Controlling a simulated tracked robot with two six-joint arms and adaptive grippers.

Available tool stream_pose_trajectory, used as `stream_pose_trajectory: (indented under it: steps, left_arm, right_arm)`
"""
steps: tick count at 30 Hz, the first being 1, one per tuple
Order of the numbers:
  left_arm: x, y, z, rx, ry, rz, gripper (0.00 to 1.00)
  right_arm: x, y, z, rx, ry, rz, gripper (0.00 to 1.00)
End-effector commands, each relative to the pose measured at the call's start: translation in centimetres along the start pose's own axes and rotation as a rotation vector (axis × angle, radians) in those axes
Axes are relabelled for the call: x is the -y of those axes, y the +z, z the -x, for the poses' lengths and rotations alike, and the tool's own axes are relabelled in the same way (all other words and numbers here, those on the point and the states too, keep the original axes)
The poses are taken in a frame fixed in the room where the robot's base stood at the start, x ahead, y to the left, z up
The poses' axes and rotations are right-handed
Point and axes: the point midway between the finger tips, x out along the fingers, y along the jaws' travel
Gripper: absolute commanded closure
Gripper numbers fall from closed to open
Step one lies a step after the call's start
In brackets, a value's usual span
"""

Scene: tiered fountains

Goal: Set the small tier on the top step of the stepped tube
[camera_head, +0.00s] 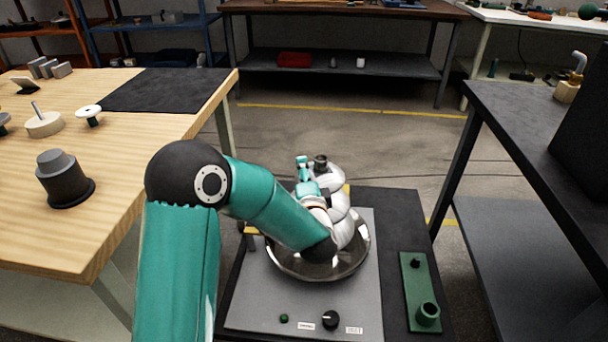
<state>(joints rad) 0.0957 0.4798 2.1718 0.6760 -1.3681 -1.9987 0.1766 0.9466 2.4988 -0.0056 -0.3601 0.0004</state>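A shiny metal basin (290,268) sits on a grey panel with a knob, at the lower middle. One teal and white arm, mine, comes in from the lower left and bends over the basin. Its wrist covers the basin's middle, so I cannot make out the stepped tube or the small tier there. My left gripper is at most partly visible around the small teal and dark parts (304,172) beyond the wrist; I cannot tell its fingers or whether it holds anything. My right gripper is not in view.
A wooden table (150,160) at left carries a dark stepped piece (64,178), a black mat (168,88) and small parts. A green plate (420,290) with a cup-like socket lies right of the panel. A dark table (540,120) stands at right. Open floor lies behind.

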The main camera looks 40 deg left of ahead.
Motion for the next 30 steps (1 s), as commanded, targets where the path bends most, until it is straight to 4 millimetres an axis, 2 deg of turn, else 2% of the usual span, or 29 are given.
stream_pose_trajectory:
  steps: [7, 11, 14, 24, 30]
  left_arm:
    - [0.0, 0.0, 0.1, -0.001, 0.0, 0.0, 0.42]
    - [0.0, -0.1, 1.1, -0.003, 0.0, 0.0, 0.42]
    - [0.0, -0.1, 2.5, -0.003, 0.0, 0.0, 0.42]
    - [-0.1, -0.1, 9.2, -0.004, 0.001, -0.002, 0.42]
    - [-0.1, -0.1, 11.5, -0.002, 0.0, -0.001, 0.42]
  right_arm:
    - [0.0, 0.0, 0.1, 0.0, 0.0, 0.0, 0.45]
    - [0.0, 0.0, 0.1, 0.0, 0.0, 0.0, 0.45]
    - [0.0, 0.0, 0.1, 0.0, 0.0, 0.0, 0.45]
    - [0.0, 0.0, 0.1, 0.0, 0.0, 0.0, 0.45]
    - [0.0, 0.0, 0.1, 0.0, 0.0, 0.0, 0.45]
